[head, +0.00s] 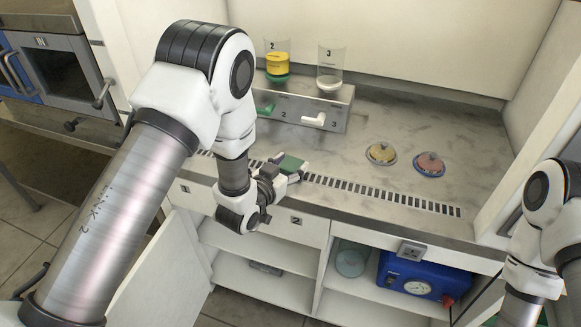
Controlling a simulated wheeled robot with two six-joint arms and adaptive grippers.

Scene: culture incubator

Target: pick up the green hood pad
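The green hood pad (291,163) is a small flat dark-green piece near the front of the hood's worktop, by the slotted grille. My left gripper (283,174) is right at the pad, its fingers at the pad's near side. The wrist and fingers cover part of the pad's near edge. I cannot tell whether the fingers are closed on it or whether it is lifted. My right arm shows at the right edge, but its gripper is out of the frame.
A grey box with green and white handles (303,112) stands at the back, bearing a yellow-filled container (278,64) and a clear one (329,75). Open shelves below hold a blue device (425,277).

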